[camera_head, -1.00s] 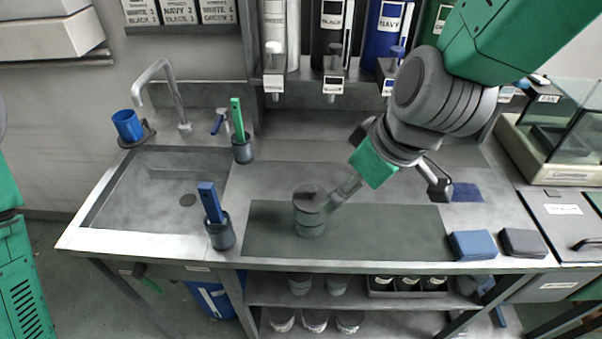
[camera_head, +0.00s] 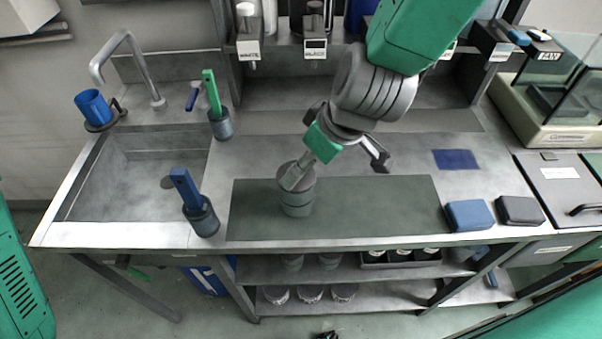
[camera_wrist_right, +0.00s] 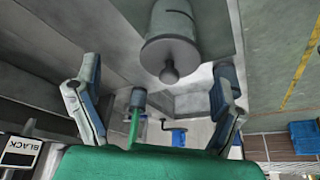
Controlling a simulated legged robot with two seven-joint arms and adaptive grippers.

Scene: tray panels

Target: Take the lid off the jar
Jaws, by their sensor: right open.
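The jar (camera_head: 297,202) is a grey cylinder standing upright on the dark green mat (camera_head: 390,210). Its lid is on; in the right wrist view the lid (camera_wrist_right: 170,52) shows a round knob pointing towards the camera. My left gripper is not in view.
A blue-handled brush in a cup (camera_head: 200,215) stands left of the mat, and a green-handled one (camera_head: 220,120) behind it. The sink (camera_head: 130,185) is further left. Blue (camera_head: 469,215) and dark (camera_head: 520,211) blocks lie right. The mat's right part is clear.

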